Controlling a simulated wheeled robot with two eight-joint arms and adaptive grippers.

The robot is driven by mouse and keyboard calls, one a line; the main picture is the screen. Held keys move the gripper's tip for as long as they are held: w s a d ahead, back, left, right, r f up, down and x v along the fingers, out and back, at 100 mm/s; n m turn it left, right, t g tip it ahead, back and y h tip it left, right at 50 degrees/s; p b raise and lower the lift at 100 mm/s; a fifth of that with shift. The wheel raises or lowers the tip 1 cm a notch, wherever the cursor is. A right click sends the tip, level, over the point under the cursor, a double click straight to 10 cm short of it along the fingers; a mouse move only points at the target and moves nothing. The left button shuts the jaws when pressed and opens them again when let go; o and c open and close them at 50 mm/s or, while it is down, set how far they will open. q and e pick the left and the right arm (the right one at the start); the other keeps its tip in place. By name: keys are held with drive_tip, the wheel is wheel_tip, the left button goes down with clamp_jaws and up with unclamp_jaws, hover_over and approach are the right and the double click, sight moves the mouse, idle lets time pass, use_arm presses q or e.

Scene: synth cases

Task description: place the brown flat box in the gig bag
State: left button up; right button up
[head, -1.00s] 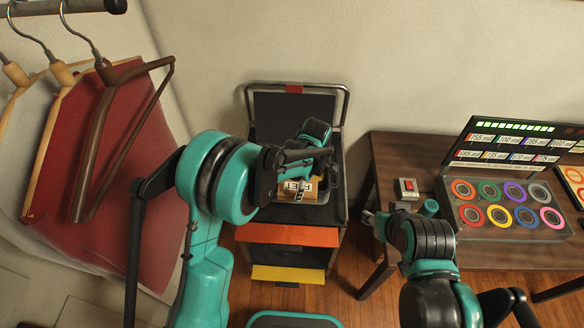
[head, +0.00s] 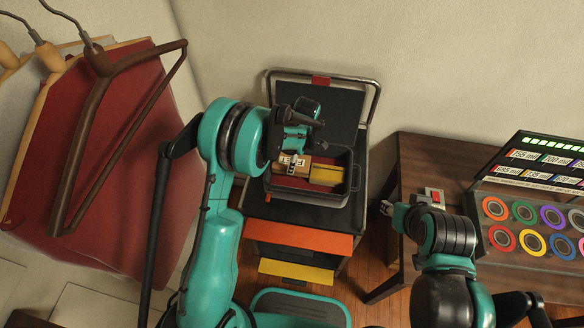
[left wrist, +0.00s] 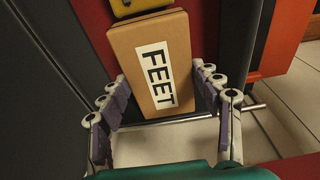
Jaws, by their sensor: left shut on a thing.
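In the left wrist view the box (left wrist: 155,60) lies between the fingers of the left gripper (left wrist: 158,88). The open dark case that appears to be the gig bag (head: 312,199) has a red inside and a raised lid. The box is over or within its left part; I cannot tell whether it touches the bottom. My right gripper (head: 388,208) is away to the right, too small to read.
A yellow box (head: 328,175) lies in the case, right of the brown box. The case sits on a dark cart with an orange drawer (head: 300,239). A wooden table (head: 425,165) with coloured rings stands right. Hangers (head: 110,80) with red cloth hang left.

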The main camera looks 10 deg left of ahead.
use_arm(q)
drive_tip(key=shift+w+a+f, duration=0.1)
drive_tip(key=shift+a+f, duration=0.05)
drive_tip(key=shift+a, duration=0.2)
drive_tip(key=shift+f+b, duration=0.65)
drive_tip(key=shift+f, duration=1.35)
drive_tip(key=shift+f, duration=0.1)
drive_tip(key=o, duration=0.8)
drive_tip(key=shift+f, duration=0.1)
drive_tip(key=o, duration=0.5)
drive_tip(key=shift+c, duration=0.2)
